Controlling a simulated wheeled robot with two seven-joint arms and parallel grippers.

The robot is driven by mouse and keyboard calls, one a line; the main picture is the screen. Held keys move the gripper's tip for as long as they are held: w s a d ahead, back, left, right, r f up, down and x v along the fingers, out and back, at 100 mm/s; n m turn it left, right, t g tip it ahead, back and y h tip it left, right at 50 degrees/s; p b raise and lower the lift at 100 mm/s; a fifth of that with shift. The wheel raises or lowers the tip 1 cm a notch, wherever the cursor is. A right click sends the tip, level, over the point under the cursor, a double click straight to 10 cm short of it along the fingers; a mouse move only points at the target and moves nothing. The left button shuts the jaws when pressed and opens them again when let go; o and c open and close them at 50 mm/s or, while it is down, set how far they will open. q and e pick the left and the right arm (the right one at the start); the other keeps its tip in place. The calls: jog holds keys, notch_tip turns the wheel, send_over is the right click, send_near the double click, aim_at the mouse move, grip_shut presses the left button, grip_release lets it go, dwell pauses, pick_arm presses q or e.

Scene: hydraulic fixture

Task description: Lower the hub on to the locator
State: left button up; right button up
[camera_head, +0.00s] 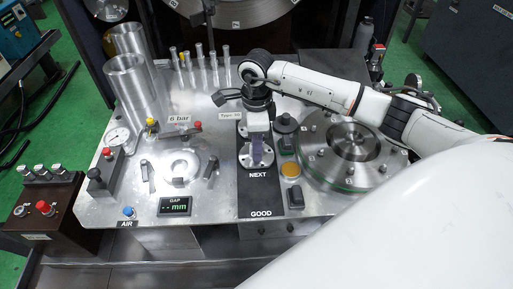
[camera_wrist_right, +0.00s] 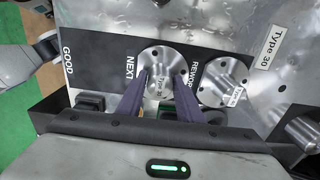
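A flanged metal hub (camera_head: 248,161) stands on the dark strip at NEXT; in the right wrist view the hub (camera_wrist_right: 163,62) shows a round flange with bolt holes and a labelled central boss. My right gripper (camera_head: 259,155) points down over it. In the wrist view its two purple fingers (camera_wrist_right: 163,78) are apart, one on each side of the boss, with a gap seeming to show beside it. The likely locator is the round fixture (camera_head: 181,166) left of the strip, with clamps around it and nothing standing on it. My left gripper is not in view.
A second hub (camera_wrist_right: 222,84) stands at REWORK, close beside the right fingers. A large round flanged fixture (camera_head: 352,150) is at the right. Two tall cylinders (camera_head: 130,82), several upright pins (camera_head: 200,68) and a gauge (camera_head: 118,138) stand at the left and back.

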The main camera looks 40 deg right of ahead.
grip_shut()
jog(key=shift+r+p, duration=0.5)
jog(key=shift+r, duration=0.2)
jog(key=shift+r+p, duration=1.25)
jog(key=shift+r, duration=0.6)
jog(key=shift+c, duration=0.9)
grip_release()
grip_shut()
